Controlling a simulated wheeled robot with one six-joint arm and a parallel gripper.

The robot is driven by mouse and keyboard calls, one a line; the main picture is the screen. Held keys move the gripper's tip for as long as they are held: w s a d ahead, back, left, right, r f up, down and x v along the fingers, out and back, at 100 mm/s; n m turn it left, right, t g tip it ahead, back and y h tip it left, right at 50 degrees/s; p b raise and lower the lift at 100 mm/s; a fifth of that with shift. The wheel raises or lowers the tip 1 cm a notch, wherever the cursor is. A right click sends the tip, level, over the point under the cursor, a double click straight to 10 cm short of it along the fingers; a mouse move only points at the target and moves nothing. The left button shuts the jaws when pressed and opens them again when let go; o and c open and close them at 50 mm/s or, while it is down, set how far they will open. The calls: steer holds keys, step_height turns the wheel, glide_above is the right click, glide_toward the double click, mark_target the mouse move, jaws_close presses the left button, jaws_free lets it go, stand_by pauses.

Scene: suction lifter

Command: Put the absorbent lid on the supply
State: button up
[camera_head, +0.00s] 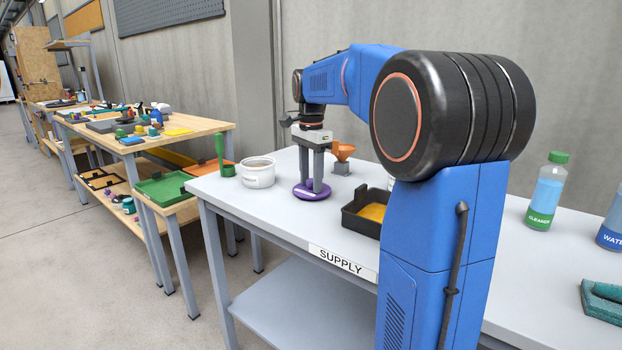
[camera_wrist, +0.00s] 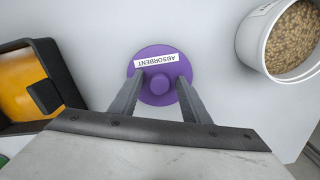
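The absorbent lid (camera_head: 312,194) is a round purple disc with a central knob. It appears to lie flat on the grey table labelled SUPPLY (camera_head: 420,275). In the wrist view the lid (camera_wrist: 160,56) shows its white ABSORBENT label and its knob. My gripper (camera_head: 312,185) points straight down over the lid. In the wrist view my gripper (camera_wrist: 160,80) is open, with one finger on each side of the knob and a visible gap to it. Whether the fingertips touch the disc cannot be told.
A white tub (camera_head: 258,176) of brown granules stands left of the lid; its rim shows in the wrist view (camera_wrist: 246,35). A black bin (camera_head: 352,220) with orange contents is right. A cleaner bottle (camera_head: 545,195) is farther right.

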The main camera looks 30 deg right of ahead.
mark_target(311, 180)
step_height(311, 180, up, 12)
steer(key=shift+r, duration=0.15)
stand_by(0.7)
stand_by(0.4)
